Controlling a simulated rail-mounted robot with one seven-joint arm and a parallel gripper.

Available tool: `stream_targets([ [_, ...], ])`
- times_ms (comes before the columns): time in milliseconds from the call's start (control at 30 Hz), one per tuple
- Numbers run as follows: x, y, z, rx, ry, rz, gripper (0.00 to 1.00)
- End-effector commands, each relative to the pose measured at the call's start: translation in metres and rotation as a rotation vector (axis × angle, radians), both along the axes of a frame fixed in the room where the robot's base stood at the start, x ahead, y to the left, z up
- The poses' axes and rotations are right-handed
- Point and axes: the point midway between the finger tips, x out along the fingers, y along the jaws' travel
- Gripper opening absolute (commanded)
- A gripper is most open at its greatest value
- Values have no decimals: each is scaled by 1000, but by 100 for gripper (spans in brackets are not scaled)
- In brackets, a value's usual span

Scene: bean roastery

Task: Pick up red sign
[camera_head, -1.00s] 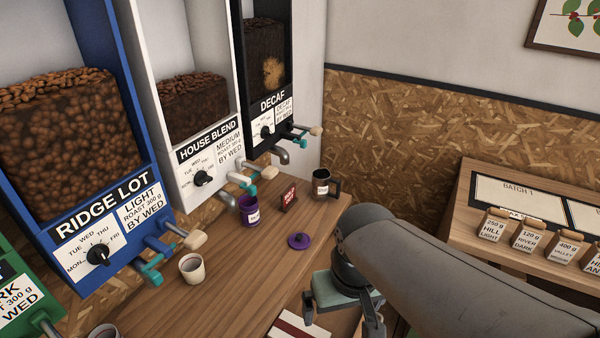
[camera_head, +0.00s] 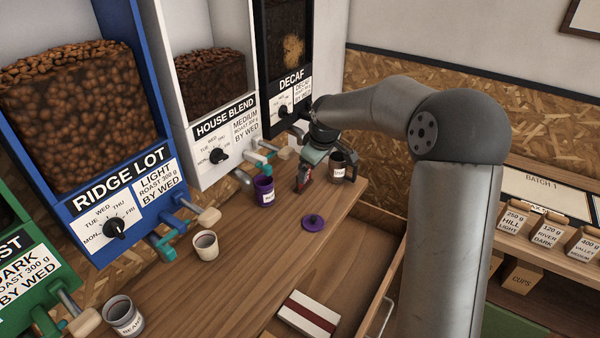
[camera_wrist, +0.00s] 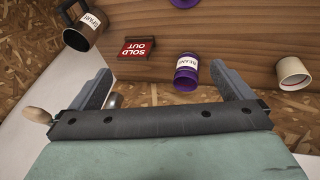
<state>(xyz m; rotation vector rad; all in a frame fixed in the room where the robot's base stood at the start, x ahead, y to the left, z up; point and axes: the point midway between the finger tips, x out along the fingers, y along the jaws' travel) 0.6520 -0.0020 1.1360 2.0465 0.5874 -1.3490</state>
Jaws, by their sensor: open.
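The red sign (camera_wrist: 137,47), reading SOLD OUT, stands on the wooden counter and appears upside down in the wrist view. In the head view the red sign (camera_head: 307,174) is mostly hidden by my gripper (camera_head: 302,182). In the wrist view my gripper (camera_wrist: 166,82) is open, with nothing held. The sign lies beyond the fingertips, nearer the left finger. A purple labelled cup (camera_wrist: 187,72) shows close to the gap between the fingers, right of the sign.
A dark mug (camera_head: 342,166) stands just right of the sign. The purple lid (camera_head: 313,222) lies in front. A cream cup (camera_head: 205,246) and another cup (camera_head: 125,316) stand left. Dispensers with protruding spouts and handles line the back; an open drawer (camera_head: 352,262) is at front right.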

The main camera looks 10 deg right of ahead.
Motion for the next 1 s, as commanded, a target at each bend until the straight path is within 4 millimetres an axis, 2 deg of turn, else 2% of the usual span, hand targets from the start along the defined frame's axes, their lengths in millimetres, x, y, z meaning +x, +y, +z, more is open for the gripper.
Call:
stream_targets([
  [33, 26, -7, -14, 22, -22, 27, 100],
  [100, 53, -15, -23, 38, -61, 62, 100],
  [233, 84, -27, -35, 58, -113, 98, 100],
  [433, 101, -30, -50, 66, -134, 111, 100],
  [800, 139, -18, -120, 65, -132, 110, 100],
  [1000, 152, -15, -141, 63, -132, 109, 100],
])
